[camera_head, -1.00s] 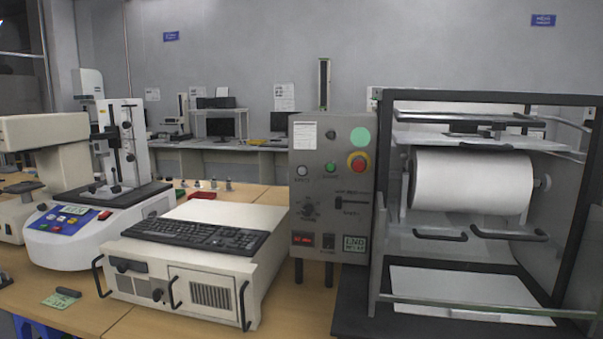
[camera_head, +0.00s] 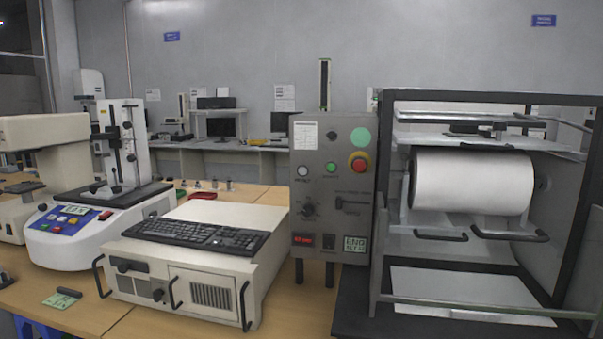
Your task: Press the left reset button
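A grey control panel (camera_head: 322,215) stands upright in the middle of the view. On its upper part are a white round button (camera_head: 303,171) at the left, a green button (camera_head: 331,168) beside it and a red emergency knob on a yellow ring (camera_head: 358,163) at the right. A dark rotary knob (camera_head: 309,209) and a small red display (camera_head: 303,240) sit lower. The labels are too small to read, so I cannot tell which button is marked reset. Neither of my grippers is in view.
A black-framed machine with a white roller (camera_head: 473,182) stands right of the panel. A beige computer case (camera_head: 210,284) with a black keyboard (camera_head: 195,234) lies in front left. A white tester (camera_head: 75,245) stands further left. Bare wooden table (camera_head: 291,314) shows between case and machine.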

